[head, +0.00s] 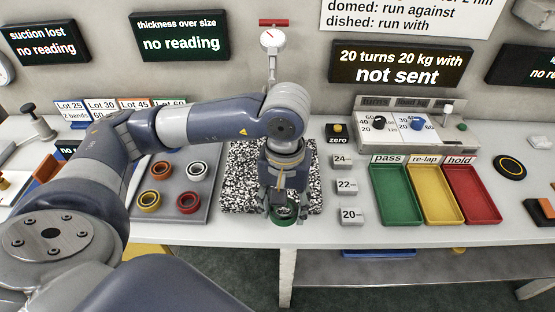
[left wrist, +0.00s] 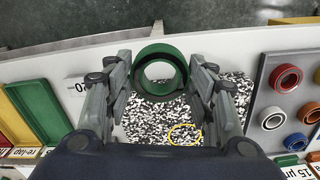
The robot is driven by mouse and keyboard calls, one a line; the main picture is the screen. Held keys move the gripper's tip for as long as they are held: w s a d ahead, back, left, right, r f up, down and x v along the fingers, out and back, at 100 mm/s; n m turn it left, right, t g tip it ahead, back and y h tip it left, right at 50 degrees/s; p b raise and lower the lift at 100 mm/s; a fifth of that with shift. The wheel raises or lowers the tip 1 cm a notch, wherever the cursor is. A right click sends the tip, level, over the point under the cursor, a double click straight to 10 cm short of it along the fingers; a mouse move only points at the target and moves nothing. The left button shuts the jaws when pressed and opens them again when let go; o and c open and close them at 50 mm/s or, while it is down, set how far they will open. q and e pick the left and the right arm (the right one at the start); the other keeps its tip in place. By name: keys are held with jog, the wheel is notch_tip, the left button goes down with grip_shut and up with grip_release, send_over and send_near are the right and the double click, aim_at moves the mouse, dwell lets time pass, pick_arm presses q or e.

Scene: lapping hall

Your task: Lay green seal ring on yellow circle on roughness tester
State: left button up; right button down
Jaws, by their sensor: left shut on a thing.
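The green seal ring (head: 284,220) is held between the fingers of my left gripper (head: 282,208), near the front edge of the black-and-white speckled plate (head: 240,180). In the left wrist view the ring (left wrist: 160,49) sits between the two fingers of the gripper (left wrist: 160,80), its hole facing the camera. The yellow circle (left wrist: 184,125) is a thin outline on the speckled plate, apart from the ring and nearer the wrist. In the head view my arm and gripper hide that circle. No label shows that this plate is the roughness tester. My right gripper is out of view.
A grey tray (head: 175,170) with several coloured rings lies left of the plate. To the right are small blocks (head: 347,187) and green (head: 397,222), yellow and red bins. A dial gauge (head: 272,40) stands behind. The table's front edge is close to the ring.

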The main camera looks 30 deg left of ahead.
pick_arm(q)
jog(key=n, duration=0.2)
jog(key=a+n, duration=0.1)
jog(key=n, duration=0.2)
jog(key=a+n, duration=0.1)
jog(key=n, duration=0.2)
jog(key=shift+w+a+f+p, duration=0.15)
jog(key=shift+w+f+p, duration=0.15)
jog(key=shift+f+p, duration=0.1)
jog(key=w+a+n+p, duration=0.1)
jog(key=w+a+n, duration=0.1)
jog(key=w+a, duration=0.1)
jog(key=w+a+f+n+p, duration=0.1)
jog(key=w+a+n+p, duration=0.1)
jog(key=w, duration=0.3)
jog(key=w+a+f+n+p, duration=0.1)
jog(key=w+a+n, duration=0.1)
jog(key=w+a, duration=0.2)
jog(key=shift+w+a+n+p, duration=0.35)
jog(key=shift+w+n+p, duration=0.05)
jog(key=shift+w, duration=0.15)
jog(key=shift+w+a+f, duration=0.15)
jog(key=shift+w+a, duration=0.15)
jog(key=shift+w, duration=0.15)
jog(key=shift+f+p, duration=0.95)
jog(key=shift+f, duration=0.65)
jog(key=shift+f+b, duration=0.3)
jog(key=o, duration=1.1)
